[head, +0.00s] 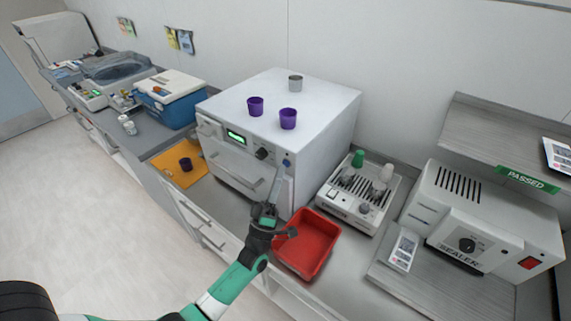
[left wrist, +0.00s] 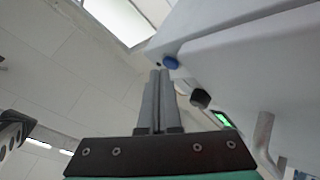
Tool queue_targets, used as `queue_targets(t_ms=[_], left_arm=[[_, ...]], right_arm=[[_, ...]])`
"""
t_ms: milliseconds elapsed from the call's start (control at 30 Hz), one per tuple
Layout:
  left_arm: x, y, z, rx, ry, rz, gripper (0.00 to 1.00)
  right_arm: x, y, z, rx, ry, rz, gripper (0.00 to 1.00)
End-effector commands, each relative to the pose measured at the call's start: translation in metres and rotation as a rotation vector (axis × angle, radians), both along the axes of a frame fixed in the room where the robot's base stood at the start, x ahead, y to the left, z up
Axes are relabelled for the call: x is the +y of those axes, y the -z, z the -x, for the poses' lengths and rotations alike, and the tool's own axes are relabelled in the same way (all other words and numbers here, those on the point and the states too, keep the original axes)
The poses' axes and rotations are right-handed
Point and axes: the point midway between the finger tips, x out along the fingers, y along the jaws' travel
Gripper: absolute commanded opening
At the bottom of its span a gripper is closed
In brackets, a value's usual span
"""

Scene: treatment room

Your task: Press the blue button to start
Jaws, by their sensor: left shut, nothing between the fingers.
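The blue button (head: 287,162) is a small round knob at the upper right of the front of a white boxy machine (head: 325,125). It also shows in the left wrist view (left wrist: 171,62), just beyond and slightly right of the fingertips. My left gripper (head: 279,174) is in front of the machine, pointing up at the button, its fingers closed together and empty. In the left wrist view the shut fingertips (left wrist: 160,73) lie very close to the button; I cannot tell whether they touch it. My right gripper does not show.
A black knob (head: 262,153) and green display (head: 236,136) sit left of the button. A red tray (head: 320,243) lies below my gripper. A sealer (head: 490,220) stands right.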

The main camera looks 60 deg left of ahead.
Motion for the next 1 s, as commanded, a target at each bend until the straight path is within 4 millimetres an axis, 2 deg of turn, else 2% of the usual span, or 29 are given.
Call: queue_targets(t_ms=[1000], left_arm=[[0.0036, 0.0002, -0.0073, 0.001, 0.000, 0.001, 0.00]], right_arm=[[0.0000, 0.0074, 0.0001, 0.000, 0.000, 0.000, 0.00]])
